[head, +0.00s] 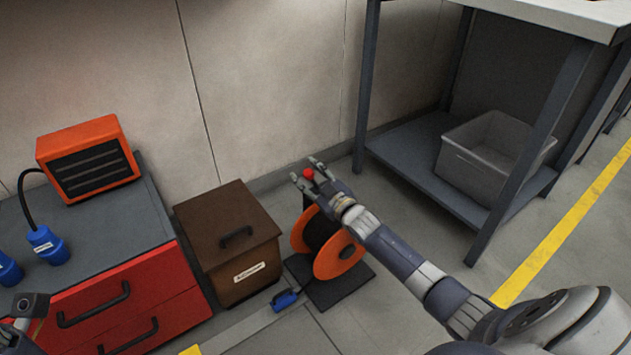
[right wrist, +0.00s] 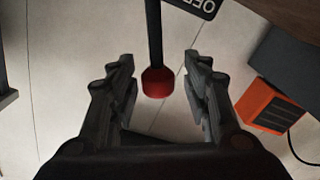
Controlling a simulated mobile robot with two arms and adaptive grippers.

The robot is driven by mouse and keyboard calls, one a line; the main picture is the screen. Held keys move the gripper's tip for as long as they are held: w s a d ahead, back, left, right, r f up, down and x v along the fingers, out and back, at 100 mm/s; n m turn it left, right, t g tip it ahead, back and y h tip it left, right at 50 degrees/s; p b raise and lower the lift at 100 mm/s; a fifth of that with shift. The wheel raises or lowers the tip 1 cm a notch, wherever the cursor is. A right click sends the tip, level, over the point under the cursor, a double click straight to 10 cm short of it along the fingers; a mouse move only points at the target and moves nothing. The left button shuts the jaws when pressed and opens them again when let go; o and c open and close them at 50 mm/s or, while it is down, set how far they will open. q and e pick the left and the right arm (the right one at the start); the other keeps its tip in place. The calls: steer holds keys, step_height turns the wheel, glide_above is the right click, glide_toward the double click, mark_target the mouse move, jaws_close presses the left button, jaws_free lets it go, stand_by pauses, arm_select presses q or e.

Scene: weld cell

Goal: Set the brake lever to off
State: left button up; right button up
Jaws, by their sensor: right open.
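The brake lever shows in the right wrist view as a dark rod ending in a red knob (right wrist: 157,82). Part of a dark label reading "OFF" (right wrist: 200,6) lies beside the rod at the top. My right gripper (right wrist: 158,62) is open, with one finger on each side of the knob and a gap to both. In the head view the red knob (head: 309,173) shows at the fingers of my right gripper (head: 306,170), above the reel. The lever's rod and base are largely hidden there. My left gripper's fingers are out of view.
An orange cable reel (head: 339,258) stands on a dark base, with a blue connector (head: 286,300) on the floor. A brown box (head: 225,215) and red drawer cabinet (head: 140,290) with an orange heater (head: 88,160) stand left. A grey bin (head: 480,165) sits on a bench shelf at right.

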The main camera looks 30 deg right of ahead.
steer(key=s+d, duration=0.1)
steer(key=s, duration=1)
steer(key=shift+s, duration=0.4)
